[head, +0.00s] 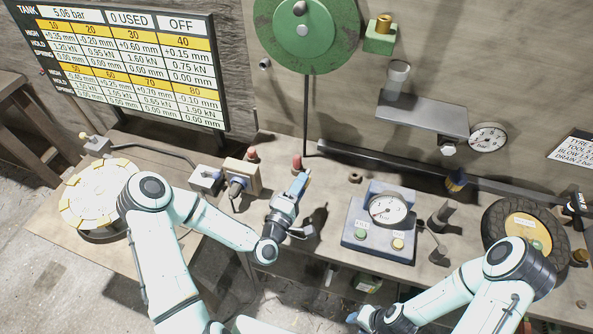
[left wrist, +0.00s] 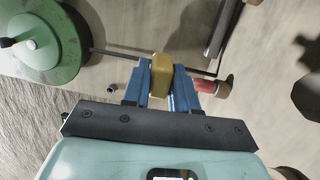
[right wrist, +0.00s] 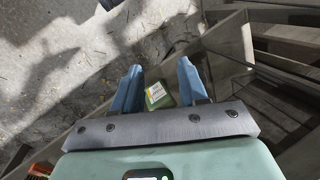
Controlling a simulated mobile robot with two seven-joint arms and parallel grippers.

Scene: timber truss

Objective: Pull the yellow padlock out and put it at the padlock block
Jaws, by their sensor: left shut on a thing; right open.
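My left gripper (head: 301,180) is above the bench, beside a red-topped peg (head: 297,162). In the left wrist view its blue fingers (left wrist: 161,82) are shut on the yellow padlock (left wrist: 161,74), seen as a plain yellow block. In the head view I cannot make out the padlock at the fingertips. A tan block with a dark fitting (head: 240,176) stands on the bench left of this gripper; I cannot tell whether it is the padlock block. My right gripper (head: 354,318) is low at the bench's front; in the right wrist view its fingers (right wrist: 158,72) are apart and empty.
A blue-grey gauge box (head: 382,225) stands right of the left gripper, and a tyre (head: 527,232) further right. A round pale disc (head: 99,192) lies at left. A green wheel (head: 304,30) and a shelf (head: 422,113) are on the wall. A green box (right wrist: 160,97) lies below the right gripper.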

